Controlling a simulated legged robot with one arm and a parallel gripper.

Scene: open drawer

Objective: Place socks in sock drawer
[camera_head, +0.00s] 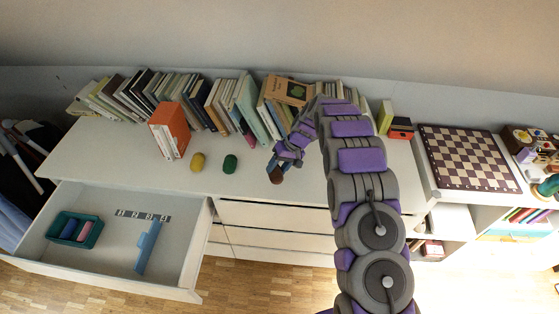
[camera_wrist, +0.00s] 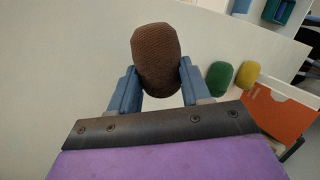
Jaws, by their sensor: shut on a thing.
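My gripper (camera_wrist: 155,88) is shut on a brown rolled sock (camera_wrist: 157,55), which shows between the two blue fingers in the wrist view. In the head view my gripper (camera_head: 281,165) holds the brown sock (camera_head: 276,176) over the dresser top, right of the other socks. A yellow rolled sock (camera_head: 197,162) and a green rolled sock (camera_head: 230,164) lie on the dresser top (camera_head: 110,160). The open drawer (camera_head: 190,262) at the lower left holds a teal bin (camera_head: 94,236) with blue and pink rolls inside, a blue divider (camera_head: 148,246) and a lettered strip (camera_head: 143,216).
A row of books (camera_head: 205,103) lines the back of the dresser. An orange book (camera_head: 171,128) stands near the yellow sock. A chessboard (camera_head: 468,158) lies on the shelf unit at right. Bare drawer floor shows around the bin and divider.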

